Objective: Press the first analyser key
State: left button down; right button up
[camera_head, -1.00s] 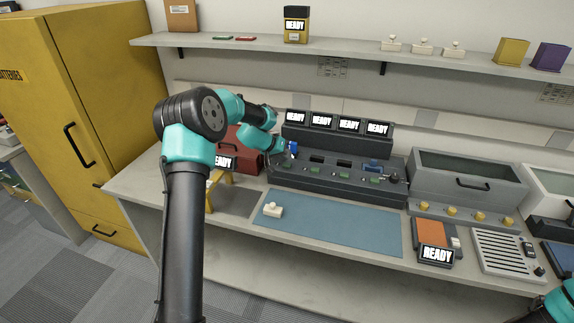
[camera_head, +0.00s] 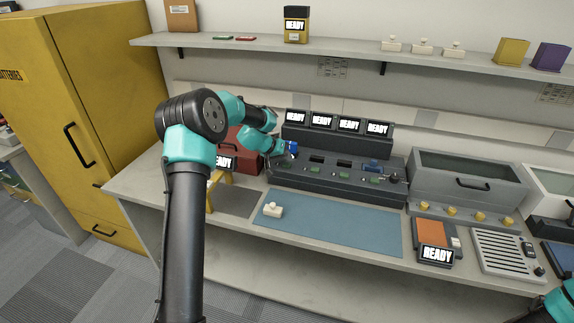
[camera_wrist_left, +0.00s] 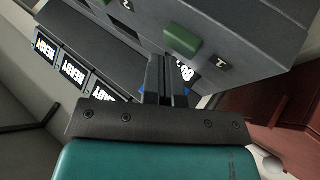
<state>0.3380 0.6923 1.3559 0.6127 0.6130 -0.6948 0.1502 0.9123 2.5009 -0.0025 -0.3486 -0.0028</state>
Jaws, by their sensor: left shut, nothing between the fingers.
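The analyser is a dark grey console (camera_head: 335,186) at the back of the bench, with several READY screens along its top. Green keys run along its front; one key (camera_head: 315,169) shows just right of my left gripper (camera_head: 287,158). The gripper and wrist hide the console's left end, and its fingers are small here. In the left wrist view the closed fingers (camera_wrist_left: 166,80) point at the console face. A green key (camera_wrist_left: 183,40) lies just beyond and right of their tips, apparently apart from them. My right gripper is out of view.
A blue mat (camera_head: 330,222) with a small white block (camera_head: 272,210) lies before the console. A red case (camera_head: 240,148) stands behind my left arm. A grey lidded box (camera_head: 468,178) stands to the right. An overhead shelf (camera_head: 350,53) spans the back.

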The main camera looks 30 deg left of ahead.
pick_arm(q)
jog(key=shift+f, duration=0.45)
dwell(0.8)
jog(key=shift+r, duration=0.9)
jog(key=shift+r, duration=2.5)
